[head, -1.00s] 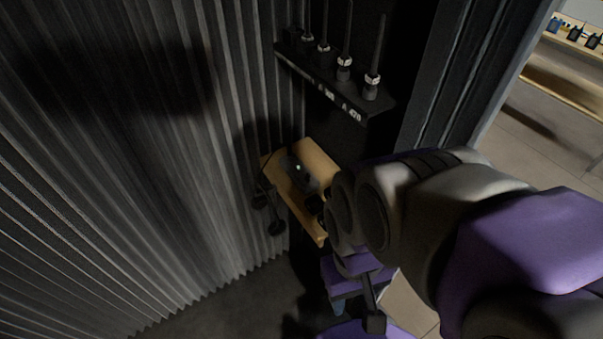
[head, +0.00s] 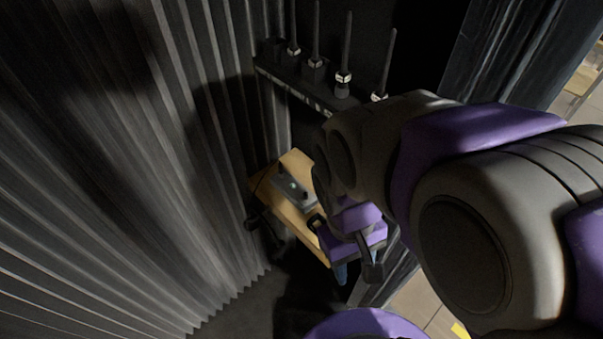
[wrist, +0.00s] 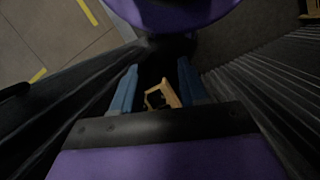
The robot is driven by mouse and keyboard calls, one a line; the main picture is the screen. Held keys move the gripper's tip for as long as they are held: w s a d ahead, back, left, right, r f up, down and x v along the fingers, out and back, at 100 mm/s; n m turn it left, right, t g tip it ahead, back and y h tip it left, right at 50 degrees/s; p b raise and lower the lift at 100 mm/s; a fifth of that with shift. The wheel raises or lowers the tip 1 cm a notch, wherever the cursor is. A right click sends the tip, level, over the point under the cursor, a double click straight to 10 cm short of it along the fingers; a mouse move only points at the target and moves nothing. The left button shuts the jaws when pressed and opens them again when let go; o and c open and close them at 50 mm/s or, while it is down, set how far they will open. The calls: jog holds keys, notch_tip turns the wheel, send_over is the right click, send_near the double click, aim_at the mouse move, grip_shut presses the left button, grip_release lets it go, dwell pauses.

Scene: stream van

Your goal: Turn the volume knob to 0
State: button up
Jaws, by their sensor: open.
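A small grey box (head: 290,186) with dark knob-like parts on top lies on a wooden shelf (head: 290,218) in the head view. I cannot tell which part is the volume knob. My gripper (head: 341,273) is at the right of the shelf's near end, apart from the box, with its blue fingers pointing down. In the wrist view my gripper (wrist: 157,88) has its two blue fingers spread and nothing held. A wooden piece with a dark opening (wrist: 162,94) shows beyond and between the fingers. The box is not clearly visible in the wrist view.
A dark rack (head: 300,88) with several upright antennas is above the shelf. A grey pleated curtain (head: 130,180) fills the left side. A dark item (head: 264,228) hangs at the shelf's left edge. Tiled floor (head: 415,300) shows lower right.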

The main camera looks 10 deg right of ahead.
jog(key=w+a+f+n+h+p, duration=0.1)
jog(key=w+a+n+h+p, duration=0.2)
jog(key=w, duration=0.5)
jog(key=w+a+n+h+p, duration=0.25)
jog(key=w+n, duration=0.25)
jog(key=w, duration=0.4)
jog(key=w+a+f+n+t+h+p, duration=0.1)
jog(key=w+a+f+n+h+p, duration=0.3)
jog(key=w+a+f+n+h, duration=0.25)
jog(key=n+t+p, duration=0.3)
send_near(301, 200)
jog(key=d, duration=0.3)
jog(key=d+f+b, duration=0.1)
jog(key=d, duration=0.2)
jog(key=w+d, duration=0.1)
jog(key=d, duration=0.2)
jog(key=shift+d+f+b, duration=0.1)
jog(key=shift+f+b, duration=0.1)
jog(key=shift+b, duration=0.15)
